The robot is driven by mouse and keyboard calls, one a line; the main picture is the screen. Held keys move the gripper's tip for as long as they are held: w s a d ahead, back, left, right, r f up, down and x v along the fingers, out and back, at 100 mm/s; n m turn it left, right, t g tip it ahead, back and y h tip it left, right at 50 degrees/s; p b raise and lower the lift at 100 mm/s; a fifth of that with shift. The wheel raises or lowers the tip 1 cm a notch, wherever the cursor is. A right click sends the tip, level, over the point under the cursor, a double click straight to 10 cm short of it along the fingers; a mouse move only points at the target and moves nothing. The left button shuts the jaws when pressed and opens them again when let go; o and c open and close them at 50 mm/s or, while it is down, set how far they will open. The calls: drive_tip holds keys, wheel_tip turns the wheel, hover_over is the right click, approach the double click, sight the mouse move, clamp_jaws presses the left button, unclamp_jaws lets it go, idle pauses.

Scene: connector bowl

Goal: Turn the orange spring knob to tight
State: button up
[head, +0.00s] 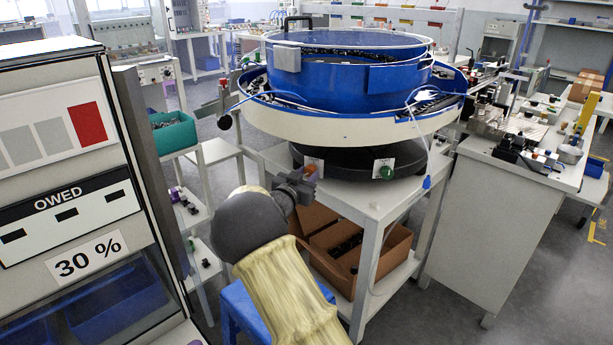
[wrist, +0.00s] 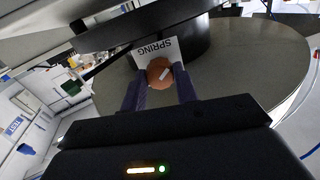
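The orange spring knob (wrist: 160,73) sits on a white plate marked SPRING (wrist: 155,48) on the dark base of the bowl feeder. A pale pointer mark runs diagonally across its face, toward the upper right in the wrist view. The knob also shows in the head view (head: 310,169), partly hidden by my gripper (head: 298,184). In the wrist view my gripper's two dark fingers (wrist: 160,80) lie on either side of the knob, close against it with no clear gap. Any tight or loose markings are not readable.
A green knob (head: 387,172) sits on the same base to the right. The blue bowl (head: 345,75) overhangs the base, and a white stand (head: 372,207) carries it. A cabinet reading OWED 30 % (head: 75,200) stands at the left. A cardboard box (head: 375,255) lies below.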

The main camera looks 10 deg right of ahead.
drive_tip(key=shift+m, duration=0.5)
drive_tip(key=shift+c, duration=0.3)
drive_tip(key=m+b, duration=0.3)
drive_tip(key=m, duration=0.2)
drive_tip(key=shift+f+b, duration=0.2)
drive_tip(key=shift+b, duration=0.1)
drive_tip(key=m+b, duration=0.2)
drive_tip(key=m, duration=0.1)
drive_tip(key=shift+m+b, duration=0.35)
drive_tip(key=shift+m, duration=0.05)
drive_tip(key=m+b, duration=0.3)
drive_tip(key=shift+m, duration=0.3)
drive_tip(key=m+b, duration=0.6)
drive_tip(key=shift+f, duration=0.1)
drive_tip(key=m+b, duration=0.3)
drive_tip(key=shift+m, duration=0.4)
drive_tip(key=shift+r+m+b, duration=0.2)
drive_tip(key=shift+m+b, duration=1.2)
drive_tip(key=shift+b, duration=0.05)
